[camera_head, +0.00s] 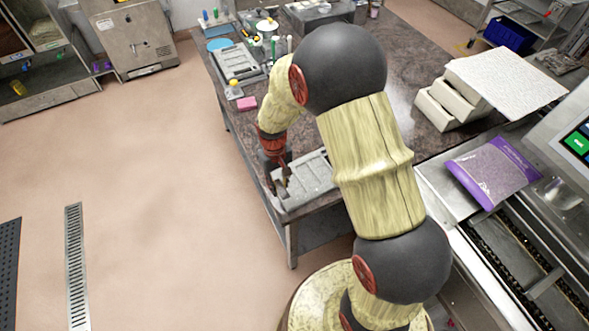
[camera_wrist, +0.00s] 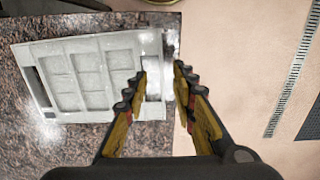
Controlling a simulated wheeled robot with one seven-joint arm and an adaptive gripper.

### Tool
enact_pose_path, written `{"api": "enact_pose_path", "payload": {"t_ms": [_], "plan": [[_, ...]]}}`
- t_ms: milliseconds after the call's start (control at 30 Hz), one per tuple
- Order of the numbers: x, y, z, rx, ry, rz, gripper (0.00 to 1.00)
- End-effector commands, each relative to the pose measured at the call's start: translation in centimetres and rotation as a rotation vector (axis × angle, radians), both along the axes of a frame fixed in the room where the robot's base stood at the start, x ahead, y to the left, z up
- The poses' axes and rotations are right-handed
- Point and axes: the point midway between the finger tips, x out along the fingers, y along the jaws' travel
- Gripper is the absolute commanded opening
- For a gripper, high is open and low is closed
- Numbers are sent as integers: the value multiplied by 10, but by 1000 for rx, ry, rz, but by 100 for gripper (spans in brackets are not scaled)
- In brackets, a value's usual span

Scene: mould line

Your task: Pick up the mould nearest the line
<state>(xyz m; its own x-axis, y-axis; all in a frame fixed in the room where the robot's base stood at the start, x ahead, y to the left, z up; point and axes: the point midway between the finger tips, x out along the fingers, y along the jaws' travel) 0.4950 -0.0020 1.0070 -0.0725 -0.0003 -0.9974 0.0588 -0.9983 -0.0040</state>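A grey mould with rectangular cavities (camera_head: 312,182) lies on the near end of the dark stone-topped table. It also shows in the wrist view (camera_wrist: 88,72), its short edge towards the fingers. My gripper (camera_head: 281,178) is at the left edge of this mould. In the wrist view its fingers (camera_wrist: 160,72) are apart, one over the mould's end cavity and the other beyond its outer rim, with a gap visible. Whether a finger touches the mould cannot be told. A second similar mould (camera_head: 238,63) lies farther up the table. My arm hides part of the near mould.
The table (camera_head: 425,60) holds a pink block (camera_head: 247,104), bottles and white boxes (camera_head: 450,103). A purple bag (camera_head: 491,171) lies on the line at right. The floor (camera_head: 150,190) left of the table is clear, apart from a drain grate (camera_head: 76,265).

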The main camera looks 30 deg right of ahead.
Motion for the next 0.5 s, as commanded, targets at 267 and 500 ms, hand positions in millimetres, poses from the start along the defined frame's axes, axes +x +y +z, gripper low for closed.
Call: {"api": "enact_pose_path", "payload": {"t_ms": [267, 500], "plan": [[24, 0, -7, 0, -67, 19, 26], [24, 1, -26, 0, -68, 19, 26]]}}
